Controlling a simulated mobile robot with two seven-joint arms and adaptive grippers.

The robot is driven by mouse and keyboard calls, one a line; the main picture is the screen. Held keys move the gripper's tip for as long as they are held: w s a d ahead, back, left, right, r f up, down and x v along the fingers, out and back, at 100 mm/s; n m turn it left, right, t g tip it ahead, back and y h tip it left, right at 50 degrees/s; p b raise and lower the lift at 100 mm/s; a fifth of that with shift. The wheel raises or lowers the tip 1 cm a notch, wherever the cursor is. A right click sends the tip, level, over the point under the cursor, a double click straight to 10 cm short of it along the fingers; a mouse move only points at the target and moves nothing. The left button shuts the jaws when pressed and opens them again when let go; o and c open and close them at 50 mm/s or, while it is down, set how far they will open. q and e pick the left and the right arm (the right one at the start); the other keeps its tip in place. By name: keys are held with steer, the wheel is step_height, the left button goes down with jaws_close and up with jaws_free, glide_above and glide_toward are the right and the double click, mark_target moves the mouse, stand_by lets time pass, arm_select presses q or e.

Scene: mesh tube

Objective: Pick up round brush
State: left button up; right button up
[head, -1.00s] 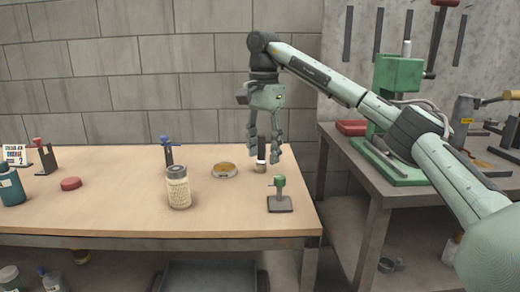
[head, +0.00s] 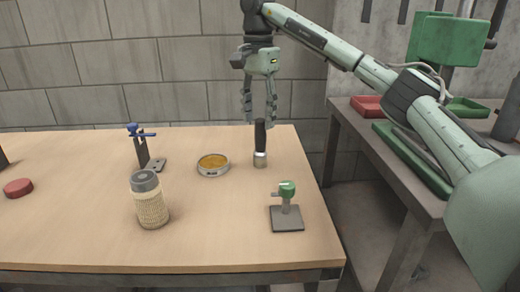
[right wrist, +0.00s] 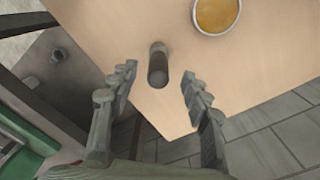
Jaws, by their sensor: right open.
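The round brush (head: 260,145) stands upright on the wooden table near its back right, with a black upper part and a pale metallic lower end. In the right wrist view it is a dark cylinder (right wrist: 157,65) seen from above, between the fingers and slightly beyond their tips. My right gripper (head: 259,113) points down over the brush, open and empty. Its fingertips (right wrist: 158,75) lie to either side of the brush's top, apart from it. My left gripper is in neither view.
A round tin with orange contents (head: 213,164) is left of the brush. A green-topped stand (head: 287,218) is in front, a wrapped jar (head: 150,202) and a blue-topped clamp (head: 140,146) further left, a red disc (head: 18,188) at far left. A grey bench (head: 360,145) stands right.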

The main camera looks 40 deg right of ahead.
mark_target(260, 137)
steer(key=f, duration=0.6)
steer(key=shift+d+f, duration=0.15)
steer(key=shift+d, duration=0.1)
steer(key=shift+c, duration=0.4)
jaws_close()
